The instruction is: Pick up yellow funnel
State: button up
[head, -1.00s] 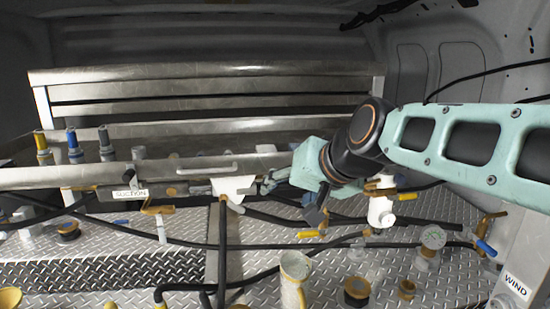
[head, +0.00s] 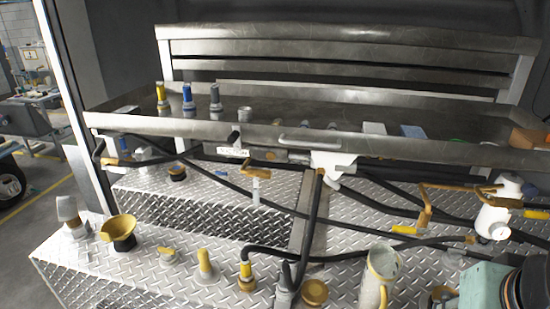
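The yellow funnel (head: 118,228) stands at the lower left in the head view, its wide yellow mouth tilted up over a dark lower part. It is on the front left part of the diamond-plate deck (head: 75,258). My gripper's fingers are not in view. Only a teal and black part of my arm shows at the lower right corner, far from the funnel. Whether the gripper is open or shut is hidden.
A grey-topped fitting (head: 69,214) stands just left of the funnel, and a yellow-topped fitting (head: 167,255) to its right. A white jug (head: 378,280) stands right of centre. Black hoses cross the deck. A metal shelf tray (head: 400,147) runs behind.

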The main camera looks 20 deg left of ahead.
aim_at(118, 228)
jog(key=u, duration=2.2)
jog(key=i+j, duration=0.5)
jog(key=i, duration=0.2)
jog(key=i+j+u, duration=0.1)
jog(key=i, duration=0.25)
jog(key=i+j+u, duration=0.1)
jog(key=i+j, duration=0.3)
jog(key=i, duration=0.35)
jog(key=k+z, duration=0.3)
jog(key=i+l, duration=0.05)
